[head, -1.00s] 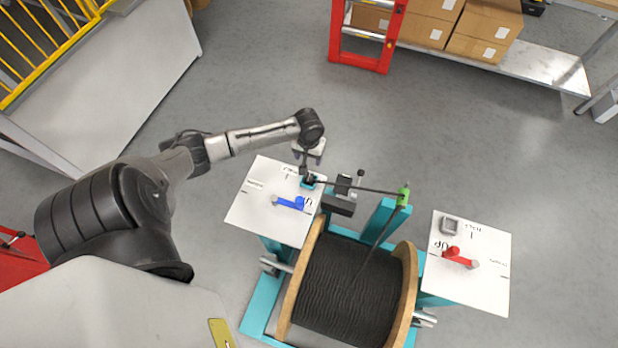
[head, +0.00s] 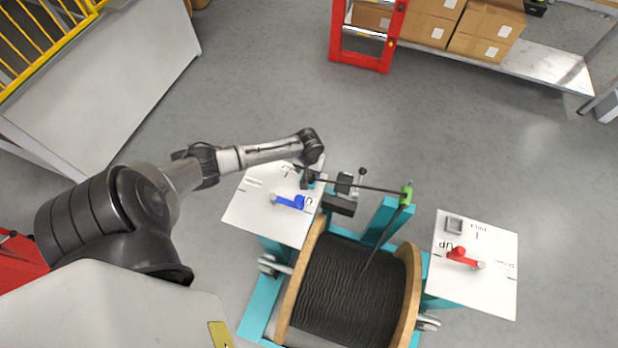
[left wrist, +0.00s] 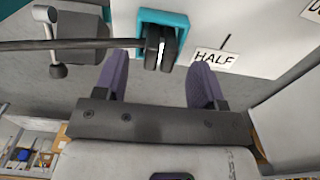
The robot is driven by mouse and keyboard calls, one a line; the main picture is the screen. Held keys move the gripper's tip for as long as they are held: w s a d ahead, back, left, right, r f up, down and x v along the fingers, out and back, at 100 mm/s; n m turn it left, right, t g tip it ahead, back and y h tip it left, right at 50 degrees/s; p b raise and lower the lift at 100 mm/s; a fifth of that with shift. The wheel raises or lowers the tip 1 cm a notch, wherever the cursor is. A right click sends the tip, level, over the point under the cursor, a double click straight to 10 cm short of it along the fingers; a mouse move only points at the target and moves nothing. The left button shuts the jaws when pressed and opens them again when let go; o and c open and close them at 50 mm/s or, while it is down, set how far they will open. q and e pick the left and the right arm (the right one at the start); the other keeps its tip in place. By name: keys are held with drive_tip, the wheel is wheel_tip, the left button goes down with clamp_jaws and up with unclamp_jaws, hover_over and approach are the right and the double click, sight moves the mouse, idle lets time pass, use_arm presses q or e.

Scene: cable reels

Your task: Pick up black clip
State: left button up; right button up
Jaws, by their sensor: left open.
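The black clip (left wrist: 158,48) sits in a teal holder (left wrist: 178,20) at the edge of a white panel, seen in the left wrist view. The black cable (left wrist: 90,43) runs into it from the left. My left gripper (left wrist: 158,78) is open and empty. Its two purple fingers stand apart, one on each side of the clip's line, with the clip just beyond them. In the head view my left gripper (head: 309,174) is over the panel's far right corner and mostly hides the clip. My right gripper is not in view.
The left white panel (head: 245,205) carries a blue lever (head: 288,202); the right panel (head: 490,285) carries a red lever (head: 462,259). A cable reel (head: 350,290) stands between them. The cable passes a green guide (head: 406,195). A black block (head: 338,206) lies close to the clip.

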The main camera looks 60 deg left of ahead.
use_arm(q)
wheel_tip(320, 180, down, 2)
drive_tip(key=shift+f, duration=0.1)
drive_tip(key=shift+c, duration=0.3)
drive_tip(key=c, duration=1)
drive_tip(key=shift+o, duration=0.2)
drive_tip(key=shift+r, duration=0.2)
wheel_tip(320, 180, up, 4)
drive_tip(key=shift+r+p, duration=0.15)
drive_tip(key=shift+p, duration=0.75)
drive_tip(key=w+d+r+p, duration=0.2)
drive_tip(key=d+r, duration=0.4)
drive_tip(key=d, duration=0.5)
drive_tip(key=shift+w+d+r, duration=0.15)
drive_tip(key=shift+w+r, duration=0.05)
drive_tip(key=shift+w, duration=0.4)
